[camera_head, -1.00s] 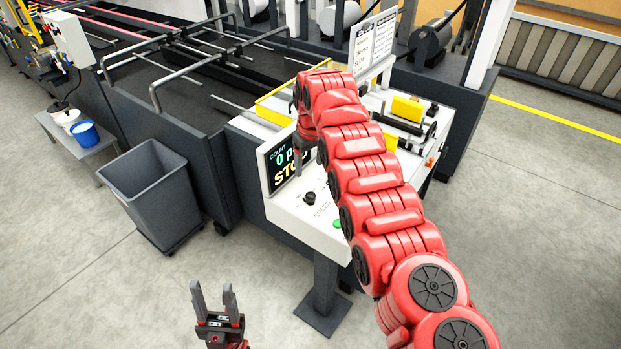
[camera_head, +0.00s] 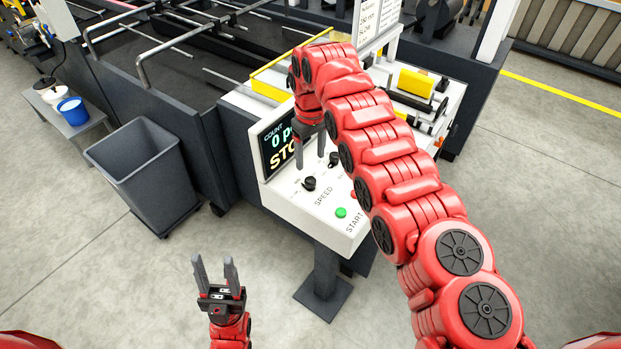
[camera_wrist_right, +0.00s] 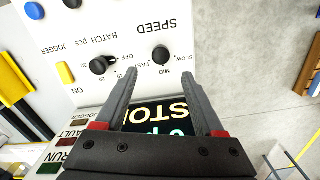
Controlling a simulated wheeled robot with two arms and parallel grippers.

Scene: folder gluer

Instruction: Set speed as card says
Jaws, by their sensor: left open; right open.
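The black speed knob (camera_head: 310,183) sits on the white control panel (camera_head: 290,200), near the word SPEED. In the right wrist view the speed knob (camera_wrist_right: 161,53) shows upside down, with SLOW, MID and FAST around it; its exact setting is too small to tell. My right gripper (camera_head: 311,162) is open over the panel; in its wrist view the fingertips (camera_wrist_right: 160,72) flank the space just short of the knob. The white card (camera_head: 376,20) is cut off at the top, its text mostly unreadable. My left gripper (camera_head: 215,264) is open and empty above the floor.
A second black knob, BATCH pcs (camera_wrist_right: 98,65), is beside the speed knob. The green START button (camera_head: 341,212) is near the panel's front edge. The display (camera_head: 279,144) is partly hidden by my right gripper. A grey bin (camera_head: 150,170) stands left.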

